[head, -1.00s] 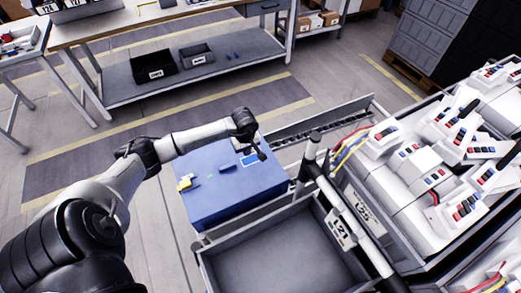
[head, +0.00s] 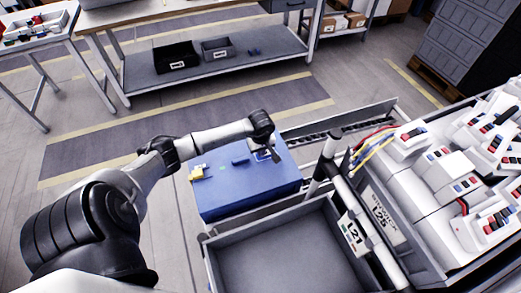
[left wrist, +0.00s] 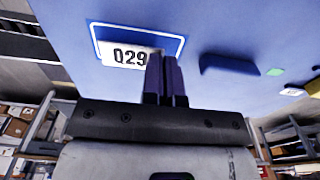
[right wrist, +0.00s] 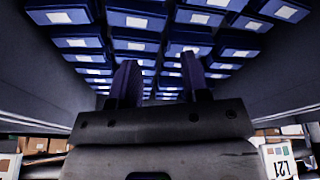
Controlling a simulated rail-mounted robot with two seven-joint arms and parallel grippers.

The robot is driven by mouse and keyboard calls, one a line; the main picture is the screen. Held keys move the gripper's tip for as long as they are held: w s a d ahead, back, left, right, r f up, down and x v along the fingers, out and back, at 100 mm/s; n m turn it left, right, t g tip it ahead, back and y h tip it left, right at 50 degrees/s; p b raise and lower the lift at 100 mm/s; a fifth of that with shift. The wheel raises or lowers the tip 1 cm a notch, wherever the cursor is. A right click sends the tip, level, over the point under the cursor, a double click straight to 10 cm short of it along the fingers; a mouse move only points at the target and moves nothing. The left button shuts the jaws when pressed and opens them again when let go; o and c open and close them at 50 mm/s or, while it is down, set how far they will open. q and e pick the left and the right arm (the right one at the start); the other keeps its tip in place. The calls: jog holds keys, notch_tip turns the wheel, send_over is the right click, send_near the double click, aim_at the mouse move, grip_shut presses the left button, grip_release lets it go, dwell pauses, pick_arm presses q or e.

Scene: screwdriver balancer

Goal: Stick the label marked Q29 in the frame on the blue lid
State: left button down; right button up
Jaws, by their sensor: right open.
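The blue lid (head: 235,190) closes a box at the middle of the head view. Its white-outlined frame (left wrist: 170,45) shows in the left wrist view. The white label marked Q29 (left wrist: 125,57) lies over the frame's lower left part, slightly skewed to the outline. My left gripper (left wrist: 166,75) has its fingers close together at the label's right end, and they look shut on it. They hide that end; whether the label touches the lid is unclear. In the head view the left gripper (head: 274,157) is over the lid's right part. My right gripper (right wrist: 160,80) is open and empty.
A yellow piece (head: 197,173) sits on the lid's left edge, and a raised blue handle (left wrist: 230,65) is near the frame. Several blue bins (right wrist: 140,20) face my right gripper.

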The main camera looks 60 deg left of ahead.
jog(key=shift+d, duration=0.15)
pick_arm(q)
jog(key=shift+f+b, duration=0.45)
pick_arm(e)
jog(key=shift+f, duration=0.45)
pick_arm(q)
jog(key=shift+f, duration=0.2)
pick_arm(e)
jog(key=shift+f, duration=0.25)
dwell(0.4)
pick_arm(q)
jog(key=shift+f+b, duration=0.1)
jog(key=shift+b, duration=0.25)
pick_arm(e)
jog(key=shift+f, duration=0.1)
dwell(0.4)
pick_arm(q)
jog(key=c, duration=1.3)
grip_release()
pick_arm(e)
jog(key=shift+s+a, duration=0.1)
jog(key=shift+a, duration=0.1)
jog(key=shift+d, duration=0.1)
